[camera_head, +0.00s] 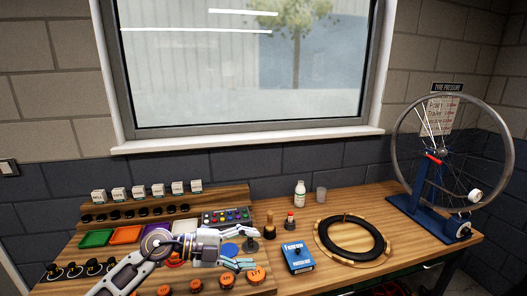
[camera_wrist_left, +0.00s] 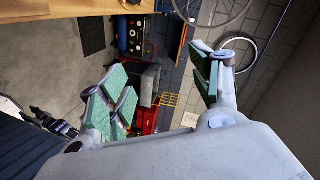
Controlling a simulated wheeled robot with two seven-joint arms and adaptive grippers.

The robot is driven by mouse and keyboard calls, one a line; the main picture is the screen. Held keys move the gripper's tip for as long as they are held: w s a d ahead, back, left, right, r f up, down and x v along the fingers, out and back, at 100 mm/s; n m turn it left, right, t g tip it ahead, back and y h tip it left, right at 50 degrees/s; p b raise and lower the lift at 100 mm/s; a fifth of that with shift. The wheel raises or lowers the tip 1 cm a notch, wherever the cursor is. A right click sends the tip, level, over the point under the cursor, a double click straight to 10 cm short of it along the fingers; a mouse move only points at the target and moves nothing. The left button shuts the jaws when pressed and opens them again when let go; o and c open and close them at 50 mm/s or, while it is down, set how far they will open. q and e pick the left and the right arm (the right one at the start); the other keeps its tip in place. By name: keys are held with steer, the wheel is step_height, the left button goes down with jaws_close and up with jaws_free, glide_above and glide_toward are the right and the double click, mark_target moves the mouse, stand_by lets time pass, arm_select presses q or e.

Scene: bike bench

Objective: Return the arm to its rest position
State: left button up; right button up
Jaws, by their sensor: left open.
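My left arm (camera_head: 130,270) reaches in from the lower left over the workbench in the head view. Its gripper (camera_head: 250,248) is open, fingers pointing right, above the bench's front part near the orange-capped pieces. In the left wrist view the two green-padded fingers (camera_wrist_left: 160,88) stand wide apart with nothing between them. The wrist view looks past the bench edge (camera_wrist_left: 60,8) to the floor. My right gripper is not in view.
A stepped rack with small white boxes (camera_head: 140,193) and coloured trays (camera_head: 97,239) stands left. A blue box (camera_head: 298,258), a tyre (camera_head: 350,237), a white bottle (camera_head: 300,194) and a wheel on a blue stand (camera_head: 425,208) are right. Red equipment (camera_wrist_left: 143,118) stands on the floor.

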arm_select(q)
steer(key=w+a+r+n+t, duration=0.35)
steer(key=r+n+t, duration=0.55)
steer(key=n+t, duration=0.3)
steer(key=w+a+f+n+t+y, duration=0.1)
steer(key=a+f+n+t+y, duration=0.35)
steer(key=a+n+y, duration=0.4)
steer(key=s+a+f+n+g+y, duration=0.2)
steer(key=a+f+n+g+y, duration=0.15)
steer(key=f, duration=0.35)
steer(key=s+a+f+n+g+y, duration=0.2)
steer(key=s+a+f+n+y, duration=0.15)
steer(key=f, duration=0.35)
steer(key=s+f+g, duration=0.6)
steer(key=s+f, duration=0.1)
steer(key=s, duration=0.3)
steer(key=s+f+g, duration=0.5)
steer(key=s+f, duration=0.3)
steer(key=s, duration=0.2)
step_height(320, 180, down, 33)
steer(key=s+m+g, duration=0.1)
steer(key=s, duration=0.2)
steer(key=s+a+f+g, duration=0.1)
steer(key=s+a+f, duration=0.2)
steer(key=s+f, duration=1.6)
steer(key=s, duration=0.2)
steer(key=shift+s+f+h, duration=0.2)
steer(key=shift+s+h, duration=0.15)
steer(key=shift+s, duration=0.05)
